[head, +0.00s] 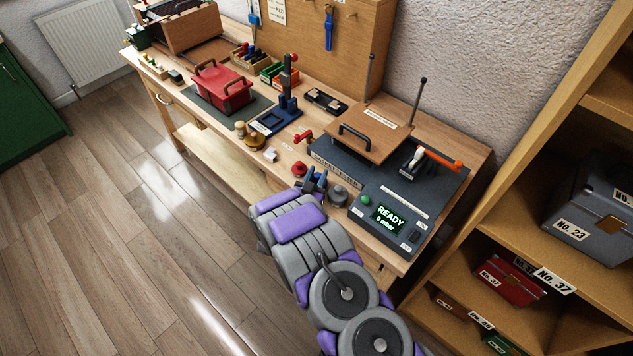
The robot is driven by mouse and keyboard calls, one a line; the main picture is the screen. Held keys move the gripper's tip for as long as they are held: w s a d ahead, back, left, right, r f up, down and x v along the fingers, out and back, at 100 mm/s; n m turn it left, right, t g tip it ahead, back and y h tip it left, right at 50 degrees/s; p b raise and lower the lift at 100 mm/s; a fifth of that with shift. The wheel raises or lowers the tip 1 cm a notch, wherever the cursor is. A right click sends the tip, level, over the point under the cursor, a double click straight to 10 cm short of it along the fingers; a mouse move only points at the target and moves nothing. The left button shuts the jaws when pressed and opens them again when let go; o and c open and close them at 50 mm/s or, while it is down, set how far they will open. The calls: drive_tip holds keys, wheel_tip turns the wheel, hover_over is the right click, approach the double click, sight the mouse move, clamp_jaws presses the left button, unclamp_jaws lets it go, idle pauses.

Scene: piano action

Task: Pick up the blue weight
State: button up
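My arm reaches up from the bottom of the head view to the front edge of the workbench. My gripper (314,181) is small and dark at its end, between a red weight (299,170) on its left and a grey weight (338,195) on its right. Dark blue shows at the fingertips. I cannot tell whether this is the blue weight or part of the fingers, nor whether the gripper is open or shut. No other blue weight can be made out. The wrist hides part of the bench edge.
A dark device with a READY display (390,216) stands right of my gripper. Behind are a wooden lid with a handle (369,131), a blue stand (287,103) and a red toolbox (222,88). A shelf (500,215) rises at right. The floor (130,240) at left is clear.

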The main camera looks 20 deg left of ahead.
drive_tip(key=shift+d, duration=0.15)
clamp_jaws()
drive_tip(key=shift+r, duration=0.25)
